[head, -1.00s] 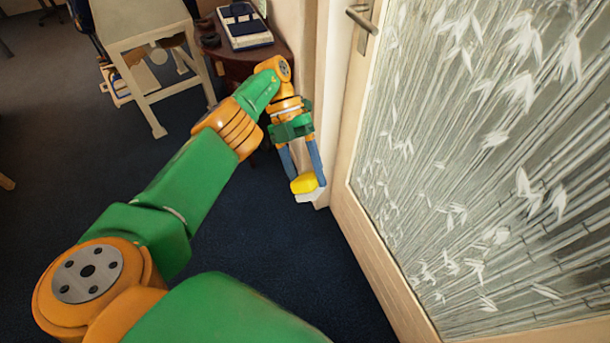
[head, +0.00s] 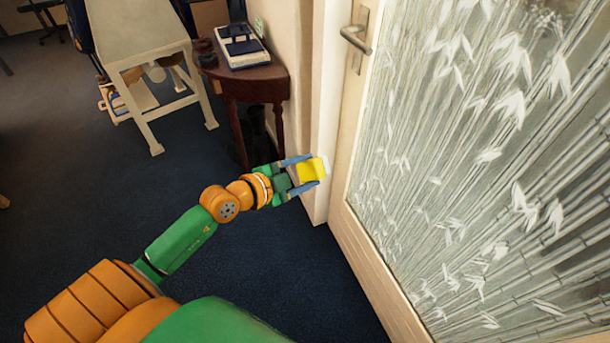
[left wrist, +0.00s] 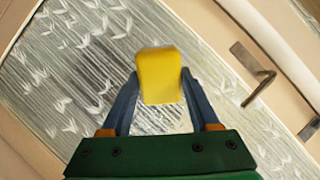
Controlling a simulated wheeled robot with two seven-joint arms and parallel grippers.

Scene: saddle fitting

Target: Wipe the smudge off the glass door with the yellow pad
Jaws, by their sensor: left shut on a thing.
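The yellow pad (head: 311,171) is held between the two blue fingers of my left gripper (head: 305,173). A small pale patch (head: 488,155) on the bamboo-patterned glass may be the smudge; I cannot be sure. My right gripper is out of view.
A door handle (head: 356,40) sticks out at the upper left of the door. A dark wooden side table (head: 262,85) carries a blue and white device (head: 242,45). A pale table (head: 140,30) stands farther left. Blue carpet between is mostly clear.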

